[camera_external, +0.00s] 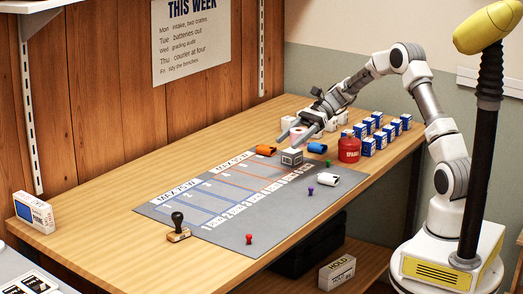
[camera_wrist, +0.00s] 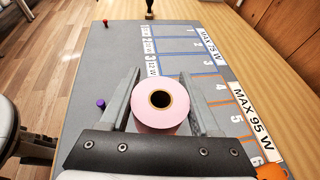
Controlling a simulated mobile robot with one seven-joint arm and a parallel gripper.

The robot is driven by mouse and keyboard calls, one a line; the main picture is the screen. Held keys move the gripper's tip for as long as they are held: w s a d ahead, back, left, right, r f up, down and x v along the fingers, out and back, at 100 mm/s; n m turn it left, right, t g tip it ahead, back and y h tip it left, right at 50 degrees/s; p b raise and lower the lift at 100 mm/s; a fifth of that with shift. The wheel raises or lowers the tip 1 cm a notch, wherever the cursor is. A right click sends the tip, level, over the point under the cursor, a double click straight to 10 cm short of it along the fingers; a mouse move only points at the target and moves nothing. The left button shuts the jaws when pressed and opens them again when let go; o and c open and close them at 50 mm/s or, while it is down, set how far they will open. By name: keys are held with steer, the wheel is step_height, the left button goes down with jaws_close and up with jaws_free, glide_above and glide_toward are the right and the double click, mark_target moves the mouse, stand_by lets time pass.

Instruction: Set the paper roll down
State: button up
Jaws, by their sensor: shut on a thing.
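The paper roll (camera_wrist: 144,116) is pale pink with a brown core around a dark hole. In the wrist view it sits between the two fingers of my gripper (camera_wrist: 160,92), its open end facing the camera. My gripper is shut on it. In the external view my gripper (camera_external: 293,138) reaches down over the far part of the grey mat (camera_external: 220,225), and the roll shows as a pinkish shape (camera_external: 298,131) by the fingers. I cannot tell whether the roll touches anything below.
An orange roll (camera_external: 265,150), a blue roll (camera_external: 317,148) and a white roll (camera_external: 322,179) lie nearby. A red bottle (camera_external: 349,150) and several blue boxes (camera_external: 369,147) stand at right. The mat's nearer lanes are mostly clear.

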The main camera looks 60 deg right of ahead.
steer(key=b, duration=0.3)
glide_above(258, 189)
step_height(258, 189, down, 6)
steer(key=shift+d+f, duration=0.15)
steer(key=shift+f, duration=0.1)
step_height(258, 189, down, 4)
steer(key=shift+f+b, duration=0.1)
steer(key=shift+b, duration=0.85)
steer(key=o, duration=1.4)
